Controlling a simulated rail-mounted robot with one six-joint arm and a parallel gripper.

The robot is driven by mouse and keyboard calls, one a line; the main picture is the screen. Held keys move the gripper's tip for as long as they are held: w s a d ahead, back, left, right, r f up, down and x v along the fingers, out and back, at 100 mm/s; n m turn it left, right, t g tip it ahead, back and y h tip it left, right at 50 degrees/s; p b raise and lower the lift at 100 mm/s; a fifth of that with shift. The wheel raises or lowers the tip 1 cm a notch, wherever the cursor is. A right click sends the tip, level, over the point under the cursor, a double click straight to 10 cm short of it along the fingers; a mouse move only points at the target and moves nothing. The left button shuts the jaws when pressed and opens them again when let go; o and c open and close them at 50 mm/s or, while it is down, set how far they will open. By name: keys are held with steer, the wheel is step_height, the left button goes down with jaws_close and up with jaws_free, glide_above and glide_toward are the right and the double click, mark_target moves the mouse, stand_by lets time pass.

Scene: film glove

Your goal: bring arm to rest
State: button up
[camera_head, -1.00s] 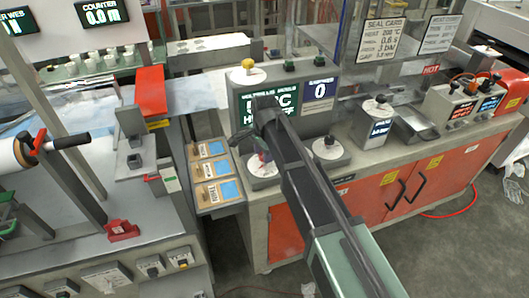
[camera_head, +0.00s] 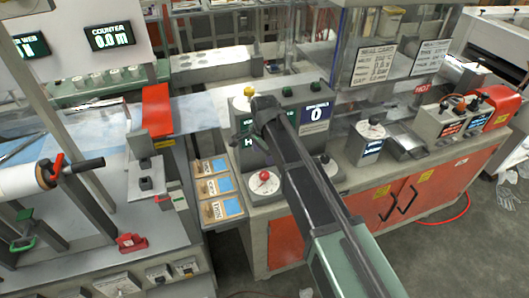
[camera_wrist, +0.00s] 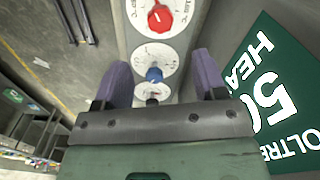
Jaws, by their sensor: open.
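My gripper (camera_wrist: 162,62) shows in the wrist view with its two purple fingers spread apart and nothing between them. Beyond the fingers are a white dial with a red knob (camera_wrist: 160,18) and a smaller dial with a blue knob (camera_wrist: 154,74). A green display panel (camera_wrist: 275,95) is close to the right finger. In the head view my arm reaches up and left over the machine's counter, and its far end covers part of the green display (camera_head: 246,132). The red-knob dial (camera_head: 264,182) lies just left of the arm.
A yellow-topped grey housing (camera_head: 249,92) stands behind the arm's end. Clear guard panels (camera_head: 400,20) rise at the back right. A roll with a black handle (camera_head: 30,180) is at the left. Grey floor (camera_head: 470,225) is open at the lower right.

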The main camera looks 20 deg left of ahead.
steer(key=shift+r, duration=0.5)
